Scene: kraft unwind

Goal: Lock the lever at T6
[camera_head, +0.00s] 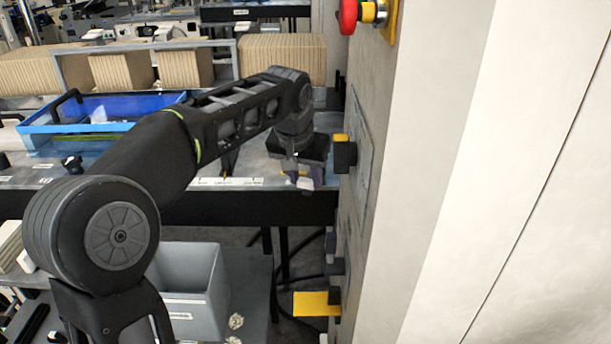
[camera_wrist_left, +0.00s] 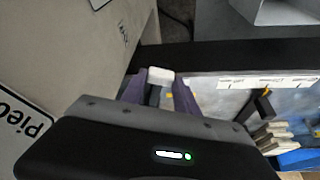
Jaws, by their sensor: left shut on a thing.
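My left gripper (camera_head: 303,181) is at the right end of the table's front edge, close to the grey machine panel. In the left wrist view its two purple-grey fingers (camera_wrist_left: 157,88) are shut on a small whitish block-like piece (camera_wrist_left: 159,75). I cannot tell whether this piece is the lever's end. A black lever-like part with a yellow mark (camera_wrist_left: 262,104) stands apart from the fingers, behind the white label strip (camera_wrist_left: 258,82). The strip also shows in the head view (camera_head: 228,182). Its writing is too small to read, so T6 cannot be picked out. My right gripper is not in view.
The grey panel (camera_head: 362,170) with black and yellow knobs rises just right of the gripper. A red button (camera_head: 348,16) is above. A blue tray (camera_head: 75,127) lies on the table at left. A grey bin (camera_head: 190,295) stands below the front edge.

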